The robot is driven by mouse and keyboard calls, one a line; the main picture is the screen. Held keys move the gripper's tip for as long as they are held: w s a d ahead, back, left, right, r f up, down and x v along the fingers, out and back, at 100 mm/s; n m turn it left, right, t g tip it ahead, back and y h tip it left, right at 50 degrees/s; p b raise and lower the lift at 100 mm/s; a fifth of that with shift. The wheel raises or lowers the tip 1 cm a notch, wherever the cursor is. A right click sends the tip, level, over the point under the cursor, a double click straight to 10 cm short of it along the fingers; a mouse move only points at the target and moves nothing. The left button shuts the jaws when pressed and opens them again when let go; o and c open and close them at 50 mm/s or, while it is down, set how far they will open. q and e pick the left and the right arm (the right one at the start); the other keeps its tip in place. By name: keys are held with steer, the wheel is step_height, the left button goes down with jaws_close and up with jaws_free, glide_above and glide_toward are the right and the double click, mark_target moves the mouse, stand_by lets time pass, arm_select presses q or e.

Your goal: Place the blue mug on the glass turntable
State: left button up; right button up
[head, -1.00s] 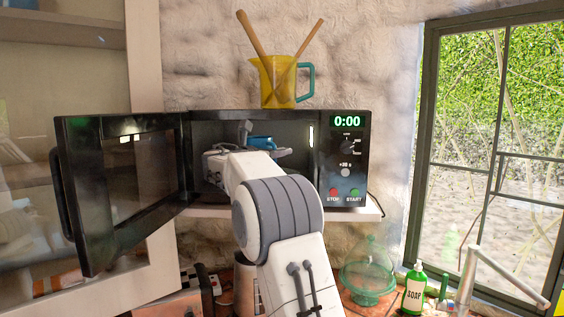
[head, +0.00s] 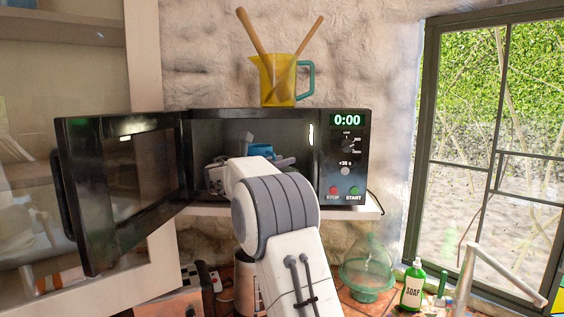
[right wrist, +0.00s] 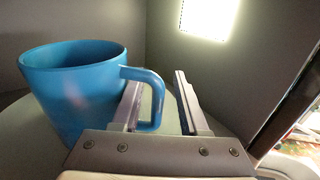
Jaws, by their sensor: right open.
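The blue mug (head: 260,149) is inside the open microwave, mostly hidden behind my right arm in the head view. In the right wrist view the mug (right wrist: 78,92) stands upright on a round, pale grey disc (right wrist: 25,140), which looks like the turntable. The mug's handle points toward my right gripper (right wrist: 158,90). The gripper is open, with one finger through the handle loop and the other outside it, apart from the handle. The turntable is hidden in the head view. My left gripper is not in view.
The microwave door (head: 130,190) stands open to the left. The control panel (head: 347,160) is on the right. A yellow jug (head: 277,82) with wooden utensils stands on top. A green soap bottle (head: 413,285) and a glass dome (head: 368,270) are below right.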

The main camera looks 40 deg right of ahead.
steer(key=b+v, duration=0.4)
steer(key=v, duration=0.7)
steer(key=shift+r, duration=0.1)
steer(key=s+a+f+m+y, duration=0.2)
steer(key=s+a+f+y, duration=0.3)
steer(key=a+f, duration=0.5)
steer(key=s+a+f+m+y, duration=0.2)
steer(key=s+a+f+y, duration=0.35)
steer(key=a+f, duration=0.35)
steer(key=s+a+f+m+g+y, duration=0.1)
steer(key=s+a+f+m+y, duration=0.1)
steer(key=s, duration=0.7)
steer(key=s+a+f+m+g+y, duration=0.2)
steer(key=s+a+f+m+y, duration=0.1)
steer(key=s+a+f, duration=0.4)
steer(key=s+a+f+m+g+y, duration=0.2)
steer(key=s+a+f+m+y, duration=0.1)
steer(key=s, duration=0.7)
steer(key=a+f+m, duration=0.1)
steer(key=a+f, duration=0.1)
steer(key=a, duration=0.1)
steer(key=shift+s+m, duration=0.3)
steer(key=shift+m, duration=0.1)
